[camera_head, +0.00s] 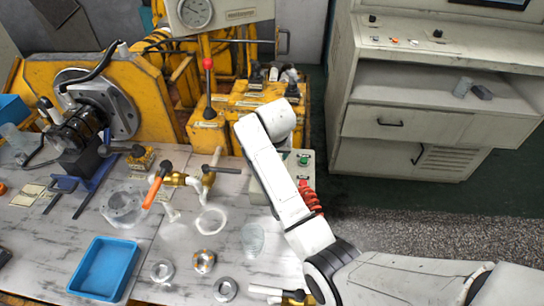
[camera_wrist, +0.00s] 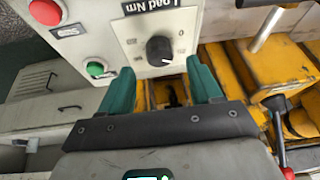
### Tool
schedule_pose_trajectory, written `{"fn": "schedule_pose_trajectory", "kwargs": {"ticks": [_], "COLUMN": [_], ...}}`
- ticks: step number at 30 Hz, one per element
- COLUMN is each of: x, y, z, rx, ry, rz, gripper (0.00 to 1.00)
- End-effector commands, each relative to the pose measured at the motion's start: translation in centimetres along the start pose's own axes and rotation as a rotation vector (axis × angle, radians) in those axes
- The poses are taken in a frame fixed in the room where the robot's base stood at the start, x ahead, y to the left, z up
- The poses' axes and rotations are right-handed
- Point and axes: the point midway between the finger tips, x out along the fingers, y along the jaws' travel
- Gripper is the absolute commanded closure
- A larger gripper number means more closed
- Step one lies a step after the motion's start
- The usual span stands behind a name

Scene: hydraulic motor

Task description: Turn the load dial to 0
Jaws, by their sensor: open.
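The load dial (camera_wrist: 160,49) is a round black knob on a pale control box (camera_wrist: 110,35), under an upside-down "Load Nm" label. A small white mark shows near its lower edge; the scale numbers are too small to read surely. My gripper (camera_wrist: 160,72) has two teal fingers, spread apart and empty, one either side of the dial in the picture. I cannot tell whether they touch the panel. In the head view the control box (camera_head: 306,158) is partly behind my arm, which hides the dial and the gripper.
A red button (camera_wrist: 45,11) and a green button (camera_wrist: 96,69) sit left of the dial. Yellow machinery (camera_wrist: 240,70) and a red-knobbed lever (camera_head: 208,80) stand close by. Valve fittings, rings and a blue tray (camera_head: 84,290) occupy the bench.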

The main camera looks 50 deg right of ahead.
Motion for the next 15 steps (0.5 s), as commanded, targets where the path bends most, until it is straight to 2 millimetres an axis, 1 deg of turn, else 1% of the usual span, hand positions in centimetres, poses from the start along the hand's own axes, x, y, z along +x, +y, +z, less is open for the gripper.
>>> {"fn": "schedule_pose_trajectory", "kwargs": {"ticks": [1, 6, 10, 15], "x": [0.9, 3.0, 3.8, 4.1], "y": [0.1, 0.0, 0.0, 0.0], "z": [0.0, 0.0, 0.0, 0.0], "rx": [0.000, -0.001, -0.001, -0.001], "ry": [-0.002, 0.000, 0.000, 0.001], "rz": [0.002, 0.001, 0.000, 0.000], "gripper": [0.36, 0.36, 0.36, 0.36]}}
